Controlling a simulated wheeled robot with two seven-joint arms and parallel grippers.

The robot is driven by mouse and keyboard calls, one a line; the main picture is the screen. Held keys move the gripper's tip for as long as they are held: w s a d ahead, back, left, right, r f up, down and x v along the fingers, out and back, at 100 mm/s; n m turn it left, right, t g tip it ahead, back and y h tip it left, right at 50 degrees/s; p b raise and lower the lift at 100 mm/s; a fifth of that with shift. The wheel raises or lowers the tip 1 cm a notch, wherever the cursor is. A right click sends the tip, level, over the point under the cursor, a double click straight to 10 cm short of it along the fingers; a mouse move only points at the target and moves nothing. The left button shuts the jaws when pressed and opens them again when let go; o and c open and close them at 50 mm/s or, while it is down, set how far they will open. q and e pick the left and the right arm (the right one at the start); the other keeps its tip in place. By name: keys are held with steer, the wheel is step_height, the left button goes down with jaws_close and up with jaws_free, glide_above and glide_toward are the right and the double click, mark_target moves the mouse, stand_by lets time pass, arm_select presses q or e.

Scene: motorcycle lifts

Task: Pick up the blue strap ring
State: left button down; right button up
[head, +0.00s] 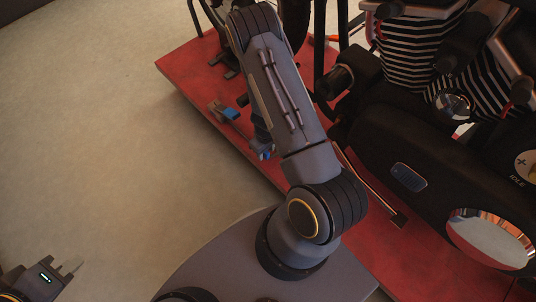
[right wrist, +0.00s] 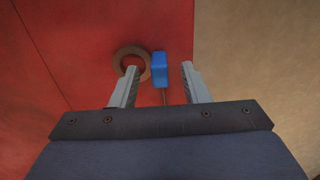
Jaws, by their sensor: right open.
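In the right wrist view, a blue piece (right wrist: 160,72) lies between the fingertips of my right gripper (right wrist: 161,68), with a thin dark shaft or strip running from it. A brownish-grey ring (right wrist: 121,55) lies just left of it, partly hidden by the left finger. I cannot tell whether ring and blue piece are joined. The right gripper is open, with no clear contact on either. In the head view, my right arm covers part of this area; small blue patches (head: 231,113) show beside it. My left gripper (head: 66,283) is at the lower left, open and empty, far from them.
The red lift platform (head: 190,70) bears a motorcycle (head: 400,140) with a finned engine at the right. Its edge is close to the blue piece, with bare floor (head: 90,130) beyond. A dark pedal or lever (head: 398,220) sticks out low over the platform.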

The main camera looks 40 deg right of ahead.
jaws_close()
steer(key=shift+r, duration=0.1)
